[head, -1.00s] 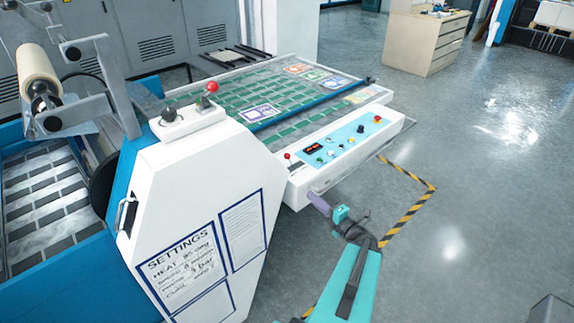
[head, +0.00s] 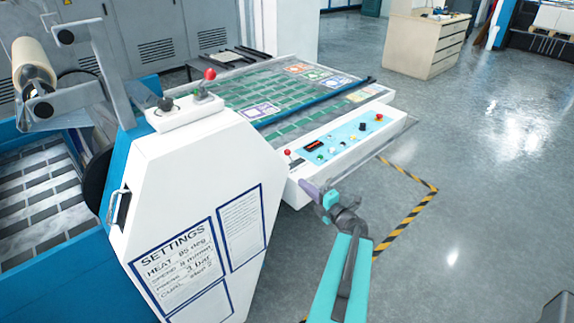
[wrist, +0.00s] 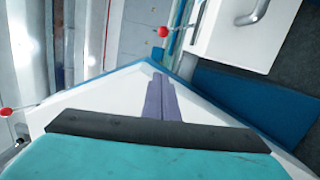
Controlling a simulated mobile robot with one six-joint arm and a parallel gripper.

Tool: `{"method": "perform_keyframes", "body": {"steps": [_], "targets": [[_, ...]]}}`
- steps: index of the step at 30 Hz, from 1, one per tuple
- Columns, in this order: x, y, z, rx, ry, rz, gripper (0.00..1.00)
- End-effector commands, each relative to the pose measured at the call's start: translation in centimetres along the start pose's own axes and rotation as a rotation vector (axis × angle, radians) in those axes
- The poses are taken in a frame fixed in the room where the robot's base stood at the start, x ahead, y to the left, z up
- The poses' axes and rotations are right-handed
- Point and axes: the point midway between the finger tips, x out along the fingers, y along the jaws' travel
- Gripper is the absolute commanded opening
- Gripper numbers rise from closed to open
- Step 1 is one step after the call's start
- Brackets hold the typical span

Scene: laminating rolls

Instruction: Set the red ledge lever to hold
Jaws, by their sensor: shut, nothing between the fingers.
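A small lever with a red knob (head: 287,152) stands at the left end of the white control ledge (head: 345,150), beside the control panel. Another, larger red-knobbed lever (head: 210,74) stands on top of the white side housing. My gripper (head: 303,186) is just below and right of the ledge lever in the head view, apart from it. Its purple fingers (wrist: 160,95) are together and empty. The wrist view shows one red knob (wrist: 163,31) ahead of the fingertips and another (wrist: 5,112) at the left edge. I cannot tell which lever each is. The lever's markings are unreadable.
The white housing (head: 190,165) with its settings sheet stands left of my gripper. A panel (head: 345,140) with buttons and a red display lies right of the ledge lever. A clear rail runs along the ledge's front edge. The floor (head: 480,200) at right is open.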

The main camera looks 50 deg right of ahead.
Motion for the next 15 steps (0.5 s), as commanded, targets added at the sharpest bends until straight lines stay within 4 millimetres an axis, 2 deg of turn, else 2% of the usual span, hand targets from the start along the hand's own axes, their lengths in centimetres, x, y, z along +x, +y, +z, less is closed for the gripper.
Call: {"method": "perform_keyframes", "body": {"steps": [15], "targets": [[3.0, -0.3, -0.1, -0.002, 0.002, 0.000, 0.00]]}}
